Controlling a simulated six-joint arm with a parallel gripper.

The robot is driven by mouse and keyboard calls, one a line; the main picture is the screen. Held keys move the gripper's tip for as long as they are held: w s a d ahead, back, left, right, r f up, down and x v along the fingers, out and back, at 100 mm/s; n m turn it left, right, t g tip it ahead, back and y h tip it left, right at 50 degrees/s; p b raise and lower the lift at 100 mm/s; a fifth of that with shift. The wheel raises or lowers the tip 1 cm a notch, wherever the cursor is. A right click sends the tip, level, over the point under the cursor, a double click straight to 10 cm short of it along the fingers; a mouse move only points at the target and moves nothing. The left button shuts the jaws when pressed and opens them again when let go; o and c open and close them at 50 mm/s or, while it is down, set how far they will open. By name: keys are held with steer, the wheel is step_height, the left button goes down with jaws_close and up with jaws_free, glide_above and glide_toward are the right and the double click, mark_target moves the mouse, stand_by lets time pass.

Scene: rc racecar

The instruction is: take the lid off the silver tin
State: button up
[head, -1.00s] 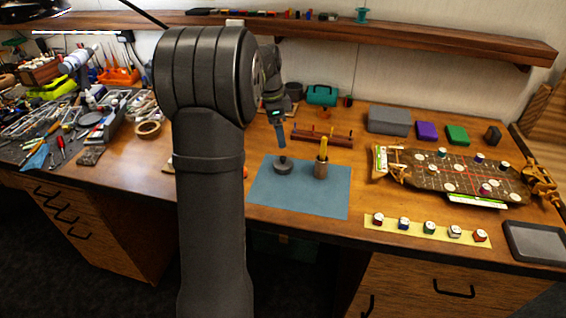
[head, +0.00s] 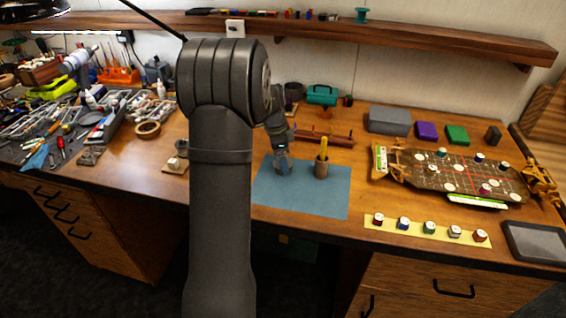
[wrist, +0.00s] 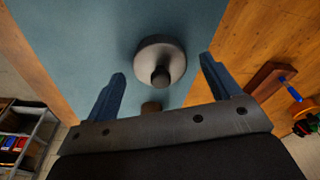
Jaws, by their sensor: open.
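The silver tin (wrist: 160,55) shows in the wrist view as a round grey lid with a dark knob (wrist: 160,77) on top, on the blue mat (wrist: 90,30). My gripper (wrist: 162,68) is open, with one blue finger on each side of the knob and apart from it. In the head view my gripper (head: 282,168) is over the tin's place on the blue mat (head: 300,205) and hides most or all of the tin. The tin's body below the lid is hidden.
A brown cup with yellow sticks (head: 321,166) stands on the mat just right of my gripper. A wooden rack (head: 325,138) is behind. A patterned board with small pieces (head: 455,175) lies to the right. The front of the mat is clear.

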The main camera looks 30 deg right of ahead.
steer(key=c, duration=1)
steer(key=shift+c, duration=0.2)
